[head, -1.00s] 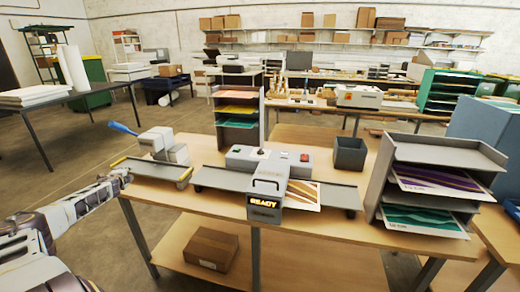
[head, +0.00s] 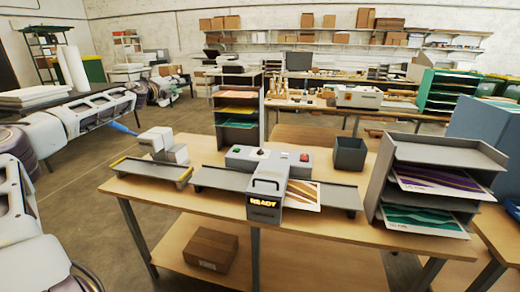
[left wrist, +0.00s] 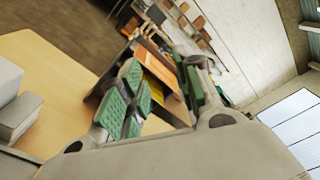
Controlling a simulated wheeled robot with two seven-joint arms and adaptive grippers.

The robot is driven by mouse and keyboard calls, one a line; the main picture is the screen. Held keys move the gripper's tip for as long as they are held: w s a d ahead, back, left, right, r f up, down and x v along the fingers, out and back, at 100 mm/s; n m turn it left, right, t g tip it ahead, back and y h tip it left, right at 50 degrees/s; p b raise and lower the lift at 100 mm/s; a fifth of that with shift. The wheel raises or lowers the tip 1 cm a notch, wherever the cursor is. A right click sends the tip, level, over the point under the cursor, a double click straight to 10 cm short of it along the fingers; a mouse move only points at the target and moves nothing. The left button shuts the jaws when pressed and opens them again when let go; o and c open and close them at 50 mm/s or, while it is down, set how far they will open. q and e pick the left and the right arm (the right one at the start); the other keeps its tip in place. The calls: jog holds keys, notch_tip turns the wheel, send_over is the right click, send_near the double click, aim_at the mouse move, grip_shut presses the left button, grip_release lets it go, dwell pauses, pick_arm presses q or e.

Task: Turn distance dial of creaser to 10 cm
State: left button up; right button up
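The creaser (head: 152,170) stands at the left end of the front table, a flat grey bed with a yellow edge strip, a light grey block head (head: 163,146) and a blue-handled lever (head: 124,129). I cannot make out its distance dial or any scale. Grey blocks at the left edge of the left wrist view (left wrist: 20,115) look like its head. My left gripper (left wrist: 160,92) has its two green-padded fingers spread with nothing between them. In the head view it is raised beyond and above the creaser, apart from it. My right gripper is not in view.
The laminator (head: 265,180) with a lit READY display stands right of the creaser. Behind it is a paper rack (head: 238,128), also seen in the left wrist view (left wrist: 158,70). A dark bin (head: 349,154) and a sheet tray stand (head: 435,180) are farther right.

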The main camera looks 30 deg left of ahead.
pick_arm(q)
jog(key=w+d+r+m+h, duration=0.2)
jog(key=d+r+m+h, duration=0.15)
jog(key=d, duration=0.55)
jog(key=w+d+r+m+h, duration=0.2)
jog(key=d+r+m, duration=0.15)
jog(key=d, duration=0.45)
jog(key=s+d+f+m+g+h, duration=0.1)
jog(key=d+f+m+g+h, duration=0.2)
jog(key=d, duration=0.9)
jog(key=s+d+f+m+g+h, duration=0.1)
jog(key=s+d+f+m+g, duration=0.2)
jog(key=d, duration=0.9)
jog(key=s+d+f+m+g+y, duration=0.1)
jog(key=s+d+f+g+y, duration=0.15)
jog(key=s+f+g, duration=0.55)
jog(key=s+a+f+n+g+y, duration=0.2)
jog(key=s+a+f+g, duration=0.1)
jog(key=s, duration=0.5)
jog(key=shift+s+a, duration=0.3)
jog(key=shift+s, duration=0.05)
